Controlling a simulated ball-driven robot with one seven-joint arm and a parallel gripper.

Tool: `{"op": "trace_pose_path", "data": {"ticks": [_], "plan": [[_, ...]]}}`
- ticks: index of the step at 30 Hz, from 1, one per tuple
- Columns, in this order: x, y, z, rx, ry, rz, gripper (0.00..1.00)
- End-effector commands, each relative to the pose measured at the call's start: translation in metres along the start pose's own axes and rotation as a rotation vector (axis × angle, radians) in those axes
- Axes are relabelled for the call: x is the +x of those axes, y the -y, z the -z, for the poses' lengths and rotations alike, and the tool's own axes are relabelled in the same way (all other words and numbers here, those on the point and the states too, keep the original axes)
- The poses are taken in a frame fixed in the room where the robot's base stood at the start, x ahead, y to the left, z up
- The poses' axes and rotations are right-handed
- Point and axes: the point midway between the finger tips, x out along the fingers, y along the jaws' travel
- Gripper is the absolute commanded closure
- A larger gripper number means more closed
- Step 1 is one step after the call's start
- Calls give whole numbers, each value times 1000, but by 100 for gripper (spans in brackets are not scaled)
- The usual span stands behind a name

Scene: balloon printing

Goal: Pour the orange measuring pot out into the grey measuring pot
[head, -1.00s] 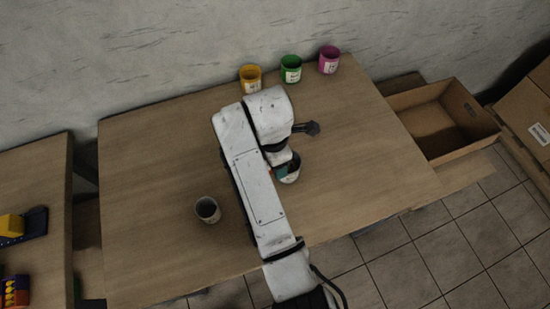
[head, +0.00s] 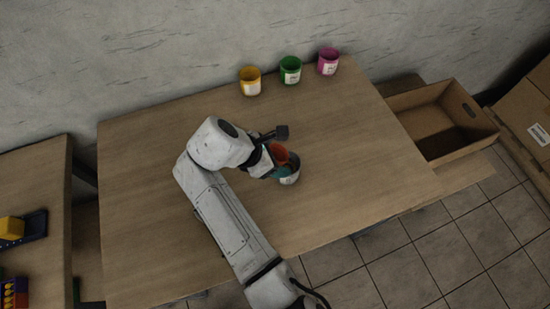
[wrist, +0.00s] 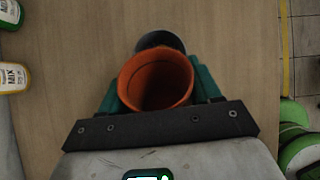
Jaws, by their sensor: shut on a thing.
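My gripper (wrist: 162,88) is shut on the orange measuring pot (wrist: 140,82), with a teal finger on each side. In the head view the orange pot (head: 281,152) shows its open mouth at the end of my arm. A dark grey pot with a pale label (head: 290,180) stands on the table just right of and below it in the picture, partly covered by my gripper. A dark round shape beyond the orange rim in the wrist view (wrist: 160,39) looks like this pot. I cannot tell whether anything is flowing.
Yellow (head: 250,82), green (head: 290,70) and pink (head: 328,62) labelled pots stand along the table's back edge. An open cardboard box (head: 440,120) is at the right. The wooden table (head: 370,160) is clear on its right side.

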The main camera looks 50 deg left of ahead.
Motion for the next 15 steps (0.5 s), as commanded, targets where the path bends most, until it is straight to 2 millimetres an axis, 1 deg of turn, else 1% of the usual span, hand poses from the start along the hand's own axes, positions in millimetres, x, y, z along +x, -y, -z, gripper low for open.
{"op": "trace_pose_path", "data": {"ticks": [3,10,12,15], "plan": [[0,0,-1,1,40,-2,69],[0,0,-1,1,48,-1,69],[3,0,0,-2,96,1,69],[6,0,-2,-3,212,1,69]]}}
